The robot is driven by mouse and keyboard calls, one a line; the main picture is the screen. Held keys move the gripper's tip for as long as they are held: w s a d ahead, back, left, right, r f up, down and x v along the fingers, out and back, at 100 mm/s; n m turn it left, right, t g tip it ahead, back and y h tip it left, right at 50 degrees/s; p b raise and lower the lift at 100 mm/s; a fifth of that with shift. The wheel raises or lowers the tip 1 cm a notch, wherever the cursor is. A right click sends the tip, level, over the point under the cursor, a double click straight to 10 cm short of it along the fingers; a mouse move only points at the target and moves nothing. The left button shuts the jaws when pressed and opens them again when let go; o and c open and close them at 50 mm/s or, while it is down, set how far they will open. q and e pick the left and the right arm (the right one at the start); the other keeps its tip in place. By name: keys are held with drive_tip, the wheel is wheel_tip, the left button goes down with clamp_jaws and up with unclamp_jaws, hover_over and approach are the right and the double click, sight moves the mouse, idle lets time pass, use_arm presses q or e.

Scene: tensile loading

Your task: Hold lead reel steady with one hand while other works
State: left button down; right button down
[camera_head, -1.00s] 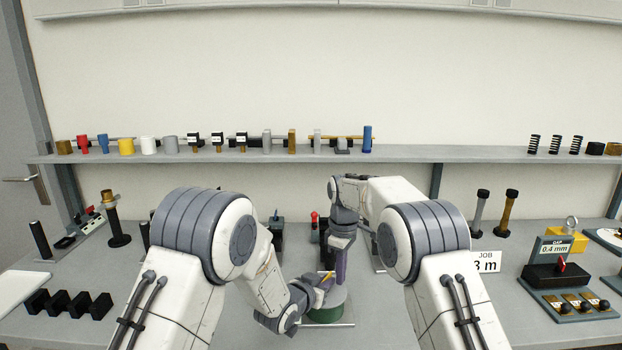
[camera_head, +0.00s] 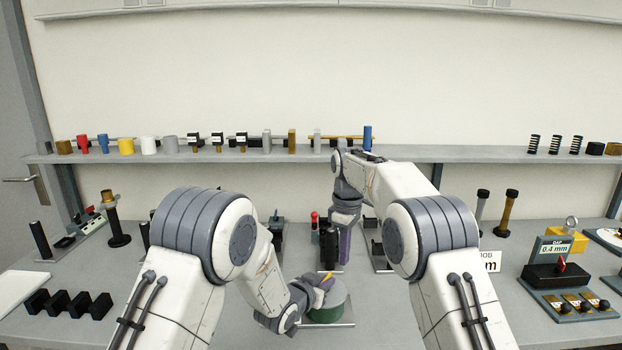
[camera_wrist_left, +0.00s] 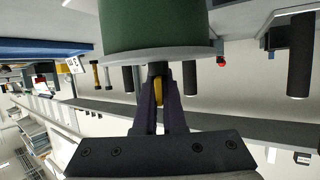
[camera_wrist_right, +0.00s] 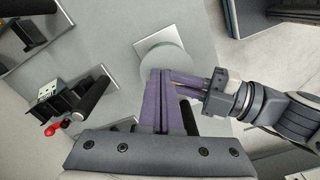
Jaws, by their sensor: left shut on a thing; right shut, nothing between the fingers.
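The lead reel is a green drum with a grey flange (camera_head: 327,312), standing on a pale square plate in the head view. In the left wrist view its green side (camera_wrist_left: 150,25) fills the top. My left gripper (camera_head: 326,284) is shut on a dark stub at the middle of the reel's flange; a yellow piece (camera_wrist_left: 158,92) shows between the fingers. My right gripper (camera_head: 344,262) is shut and empty, behind the reel in the head view and apart from it. In the right wrist view, its purple fingers overlap the grey flange (camera_wrist_right: 168,64) and my left fingers.
Black posts and a red-topped part (camera_head: 315,220) stand close behind the reel, near my right gripper. A DAP 0.4 mm station (camera_head: 555,270) is at the right. Black blocks (camera_head: 68,304) lie at the left. A shelf (camera_head: 250,152) with small parts runs along the back.

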drive_tip(key=shift+s+a+f, duration=0.3)
drive_tip(key=shift+s+f, duration=0.3)
drive_tip(key=shift+f, duration=0.4)
drive_tip(key=shift+s+a+f, duration=0.25)
drive_tip(key=shift+s+f, duration=0.3)
drive_tip(key=shift+f, duration=0.5)
drive_tip(key=shift+s+a+f, duration=0.3)
drive_tip(key=shift+s+f, duration=0.3)
drive_tip(key=shift+f, duration=0.4)
drive_tip(key=shift+w+a, duration=0.35)
drive_tip(key=shift+w, duration=0.15)
drive_tip(key=shift+w+d, duration=0.2)
drive_tip(key=shift+d, duration=0.1)
drive_tip(key=shift+w+d, duration=0.25)
drive_tip(key=shift+w, duration=0.1)
drive_tip(key=shift+w+d, duration=0.15)
drive_tip(key=shift+w, duration=0.15)
drive_tip(key=shift+w+d, duration=0.1)
drive_tip(key=shift+w, duration=0.35)
